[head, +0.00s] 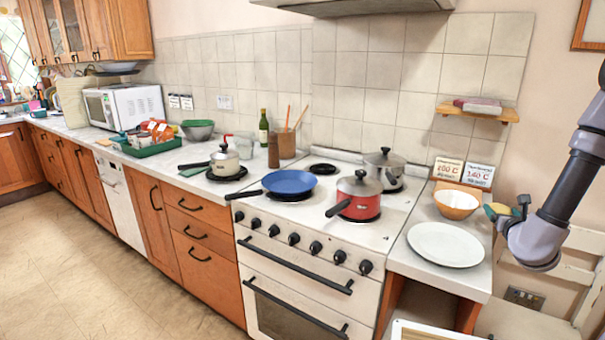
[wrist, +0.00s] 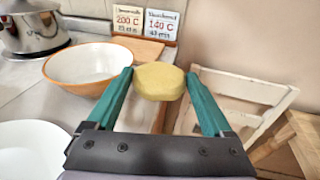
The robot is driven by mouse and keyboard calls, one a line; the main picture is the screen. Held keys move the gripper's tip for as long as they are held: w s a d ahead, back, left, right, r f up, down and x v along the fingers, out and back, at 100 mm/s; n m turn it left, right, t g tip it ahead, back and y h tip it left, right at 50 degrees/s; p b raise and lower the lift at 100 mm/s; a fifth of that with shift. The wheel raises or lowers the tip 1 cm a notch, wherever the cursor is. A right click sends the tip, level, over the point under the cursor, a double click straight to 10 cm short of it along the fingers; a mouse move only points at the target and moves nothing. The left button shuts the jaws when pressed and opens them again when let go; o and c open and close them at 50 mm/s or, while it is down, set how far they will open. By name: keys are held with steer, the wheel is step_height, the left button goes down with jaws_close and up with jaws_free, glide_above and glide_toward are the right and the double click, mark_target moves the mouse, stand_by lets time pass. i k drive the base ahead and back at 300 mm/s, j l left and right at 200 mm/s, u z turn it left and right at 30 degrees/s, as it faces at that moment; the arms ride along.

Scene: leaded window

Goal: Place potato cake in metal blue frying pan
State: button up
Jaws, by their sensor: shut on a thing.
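The potato cake (wrist: 158,81) is a yellow rounded piece between the green fingertips of my gripper (wrist: 160,76) in the wrist view. My gripper is shut on it and holds it up in the air. In the head view my gripper (head: 503,211) is at the right, beside the orange-rimmed bowl and above the right counter's edge; the cake is small and hard to make out there. The metal blue frying pan (head: 290,181) sits on the stove's front left area, its dark handle pointing left. Its inside looks empty. It is well to the left of my gripper.
A red lidded pot (head: 358,198) stands right of the pan and a steel pot (head: 386,165) behind it. A white plate (head: 446,245) and a bowl (head: 457,204) are on the right counter. A white saucepan (head: 224,164) stands left of the pan. A chair (head: 560,290) is at the right.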

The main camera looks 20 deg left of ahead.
mark_target(280, 190)
steer(key=k+j+z, duration=0.15)
steer(key=j, duration=0.35)
steer(key=j+z, duration=0.1)
steer(key=j, duration=0.45)
steer(key=k+j+z, duration=0.15)
steer(key=j, duration=0.35)
steer(key=k+j+z, duration=0.1)
steer(key=j, duration=0.35)
steer(key=k+j+z, duration=0.15)
steer(key=k+j, duration=0.15)
steer(key=j, duration=0.15)
steer(key=k+j+z, duration=0.1)
steer(key=j, duration=0.35)
steer(key=k+j+z, duration=0.15)
steer(key=k+j, duration=0.15)
steer(key=j, duration=0.15)
steer(key=k+j+z, duration=0.1)
steer(key=k+j, duration=0.15)
steer(key=j, duration=0.15)
steer(key=i+u, duration=0.6)
steer(key=k+j, duration=0.05)
